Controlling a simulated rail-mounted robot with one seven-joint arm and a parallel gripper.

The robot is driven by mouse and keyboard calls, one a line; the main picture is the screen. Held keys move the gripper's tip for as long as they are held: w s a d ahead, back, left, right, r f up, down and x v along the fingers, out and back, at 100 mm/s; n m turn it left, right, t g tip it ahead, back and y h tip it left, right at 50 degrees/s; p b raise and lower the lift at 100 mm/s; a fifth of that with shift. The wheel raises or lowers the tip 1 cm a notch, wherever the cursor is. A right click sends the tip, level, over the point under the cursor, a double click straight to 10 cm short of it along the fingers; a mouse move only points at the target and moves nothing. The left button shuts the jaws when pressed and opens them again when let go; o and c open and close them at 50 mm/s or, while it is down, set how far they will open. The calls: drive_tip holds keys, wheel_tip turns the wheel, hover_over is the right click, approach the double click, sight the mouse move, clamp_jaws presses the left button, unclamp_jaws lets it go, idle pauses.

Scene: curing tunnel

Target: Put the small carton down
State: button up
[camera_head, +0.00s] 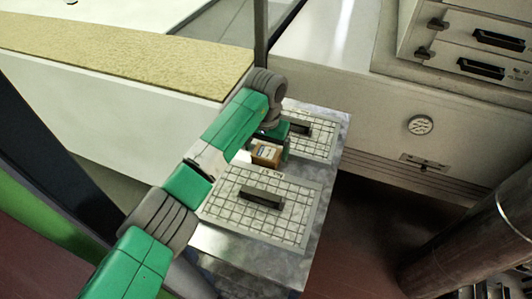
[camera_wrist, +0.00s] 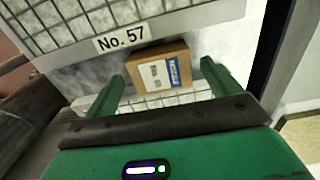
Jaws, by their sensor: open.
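The small carton (camera_head: 266,153) is a brown box with a white and blue label. It sits on or just above the metal table (camera_head: 335,140), by the strip between two gridded panels. In the wrist view the carton (camera_wrist: 160,72) lies between the two green fingertips. My gripper (camera_wrist: 163,73) is open, with a finger on each side of the carton. A gap seems to show at the right finger; contact at the left is hard to tell. In the head view my gripper (camera_head: 275,143) is partly hidden behind the arm and carton.
The near gridded panel (camera_head: 225,205) carries a dark block (camera_head: 262,199); the far one (camera_head: 322,145) carries another dark block (camera_head: 300,128). A "No. 57" label (camera_wrist: 122,37) is beside the carton. A white cabinet (camera_head: 360,100) stands behind, and a metal pipe (camera_head: 455,262) at right.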

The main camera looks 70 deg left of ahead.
sight(266, 153)
wheel_tip(266, 153, up, 10)
drive_tip(key=shift+b, duration=0.4)
